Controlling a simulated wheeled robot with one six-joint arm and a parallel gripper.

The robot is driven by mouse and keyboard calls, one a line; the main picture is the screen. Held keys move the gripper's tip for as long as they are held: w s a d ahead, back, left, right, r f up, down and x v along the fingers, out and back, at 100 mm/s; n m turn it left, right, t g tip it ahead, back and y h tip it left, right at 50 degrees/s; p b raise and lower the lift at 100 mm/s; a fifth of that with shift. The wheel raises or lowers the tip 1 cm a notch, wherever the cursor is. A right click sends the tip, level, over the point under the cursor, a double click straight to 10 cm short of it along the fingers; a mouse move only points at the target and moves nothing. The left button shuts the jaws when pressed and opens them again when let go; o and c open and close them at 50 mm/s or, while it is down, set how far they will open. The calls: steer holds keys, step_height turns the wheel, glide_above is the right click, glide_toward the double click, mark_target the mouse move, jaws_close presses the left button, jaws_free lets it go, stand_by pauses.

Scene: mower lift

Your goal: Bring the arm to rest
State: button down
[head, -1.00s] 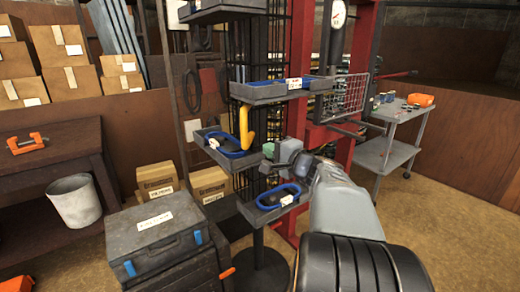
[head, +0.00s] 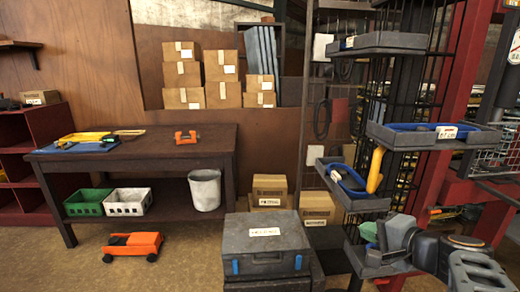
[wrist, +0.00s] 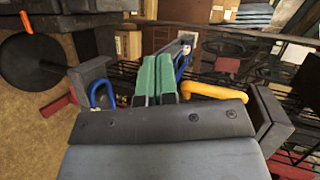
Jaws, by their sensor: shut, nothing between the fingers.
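My gripper (head: 372,236) is at the lower right of the head view, in front of the tiered tray stand. In the wrist view its two green fingers (wrist: 155,76) lie side by side, closed, with nothing seen between them. The yellow thing also shows right of the fingers in the wrist view (wrist: 212,91). A lower tray (head: 365,264) is partly hidden behind my gripper.
More trays (head: 430,137) stick out above on the same stand, beside a red post (head: 452,90). A grey case (head: 266,245) stands left of the gripper. A dark workbench (head: 150,150) and an orange toy-like truck (head: 133,246) are farther left.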

steer(key=s+a+n+g+h+p, duration=0.5)
steer(key=s+a+n+g+p, duration=0.4)
steer(key=a+n+p, duration=0.1)
steer(key=shift+r+n+h+p, duration=0.4)
steer(key=shift+n+p, duration=0.45)
steer(key=shift+n, duration=0.35)
